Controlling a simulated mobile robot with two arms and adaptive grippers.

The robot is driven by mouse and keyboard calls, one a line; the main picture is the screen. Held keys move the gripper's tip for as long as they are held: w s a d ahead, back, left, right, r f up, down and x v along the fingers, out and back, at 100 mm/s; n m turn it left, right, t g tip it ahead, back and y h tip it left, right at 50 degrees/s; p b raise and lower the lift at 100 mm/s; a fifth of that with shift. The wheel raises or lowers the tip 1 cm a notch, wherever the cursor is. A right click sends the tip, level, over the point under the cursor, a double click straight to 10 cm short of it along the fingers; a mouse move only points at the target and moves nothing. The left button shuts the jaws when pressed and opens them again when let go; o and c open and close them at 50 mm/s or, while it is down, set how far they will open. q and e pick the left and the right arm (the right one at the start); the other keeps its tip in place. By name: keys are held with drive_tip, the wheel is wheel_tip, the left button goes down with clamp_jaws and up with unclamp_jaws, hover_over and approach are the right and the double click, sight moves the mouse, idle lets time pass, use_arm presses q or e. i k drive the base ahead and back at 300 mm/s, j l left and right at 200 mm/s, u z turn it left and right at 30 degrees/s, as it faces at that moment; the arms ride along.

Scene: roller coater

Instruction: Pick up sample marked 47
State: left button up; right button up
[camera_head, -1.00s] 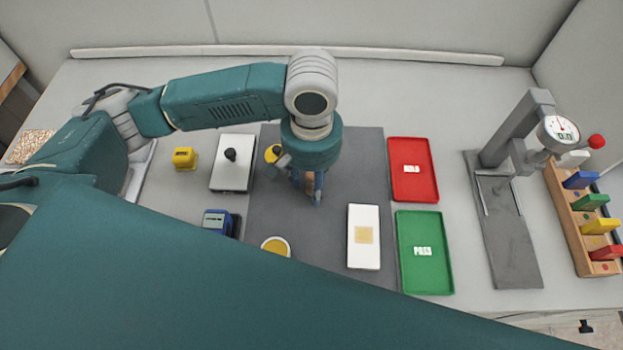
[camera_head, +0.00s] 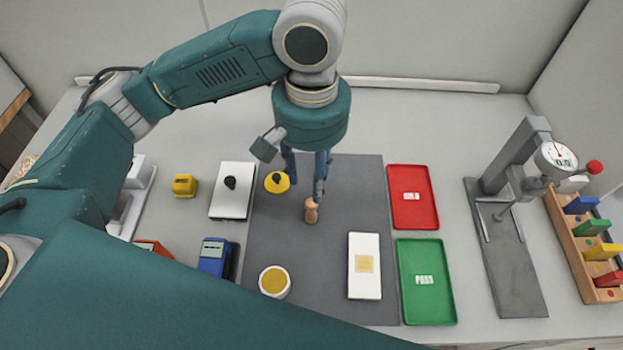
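A small wooden peg-like piece (camera_head: 311,210) stands on the mat just below the right-hand finger. My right gripper is not in view.
A red tray (camera_head: 425,212) and a green PASS tray (camera_head: 442,300) lie right of the mat, then a dial gauge stand (camera_head: 508,262) and a wooden rack (camera_head: 565,235) with coloured pieces. A yellow-topped pot (camera_head: 274,281), blue device (camera_head: 213,256) and white block (camera_head: 232,205) are at left.

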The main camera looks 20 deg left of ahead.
sight(364, 283)
drive_tip(key=k, duration=2)
